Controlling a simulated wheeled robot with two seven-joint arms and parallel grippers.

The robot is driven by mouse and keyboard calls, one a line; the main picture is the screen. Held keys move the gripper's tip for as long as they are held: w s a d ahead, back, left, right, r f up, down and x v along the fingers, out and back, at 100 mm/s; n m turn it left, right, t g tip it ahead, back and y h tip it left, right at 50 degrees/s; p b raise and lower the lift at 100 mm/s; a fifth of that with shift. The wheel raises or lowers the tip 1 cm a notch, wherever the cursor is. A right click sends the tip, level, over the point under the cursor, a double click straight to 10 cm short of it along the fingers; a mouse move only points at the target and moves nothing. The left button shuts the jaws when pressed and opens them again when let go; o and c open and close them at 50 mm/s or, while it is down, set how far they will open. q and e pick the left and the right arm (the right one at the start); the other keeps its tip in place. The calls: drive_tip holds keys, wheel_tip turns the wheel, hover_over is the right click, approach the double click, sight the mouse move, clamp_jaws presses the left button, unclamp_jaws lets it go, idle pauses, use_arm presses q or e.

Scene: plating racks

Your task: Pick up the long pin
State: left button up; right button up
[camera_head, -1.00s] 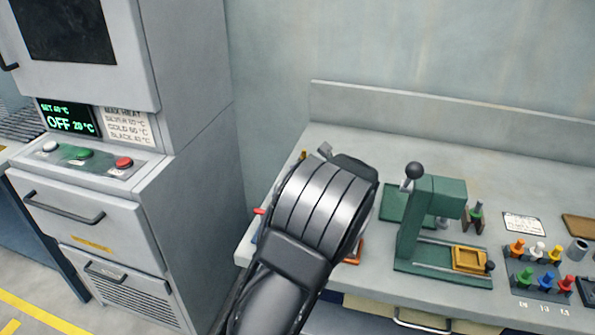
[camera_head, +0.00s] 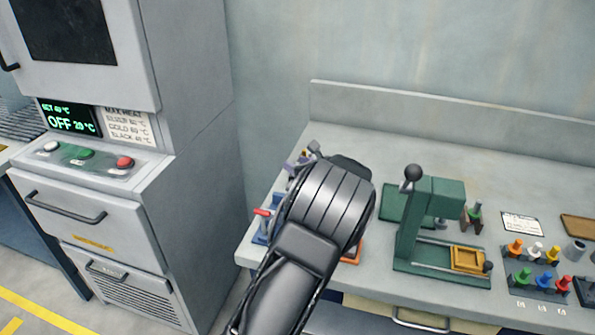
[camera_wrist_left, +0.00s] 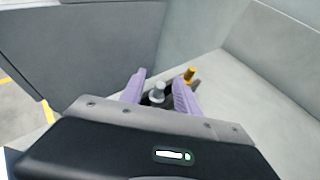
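My left gripper (camera_wrist_left: 159,92) shows two purple fingers, spread apart in the left wrist view. A grey pin-like piece with a rounded top (camera_wrist_left: 158,91) stands between them, with gaps visible beside it. A yellow-topped pin (camera_wrist_left: 190,75) stands just beyond the right finger. I cannot tell which piece is the long pin. My right gripper is not in view.
A red-handled item (camera_head: 262,212) stands at the bench's left edge. A green press (camera_head: 418,215) with a yellow block (camera_head: 468,260) stands right of my arm. A rack with coloured pegs (camera_head: 540,276) is farther right. A grey oven cabinet (camera_head: 190,190) stands left of the bench.

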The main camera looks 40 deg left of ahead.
use_arm(q)
drive_tip(key=shift+c, duration=0.4)
clamp_jaws()
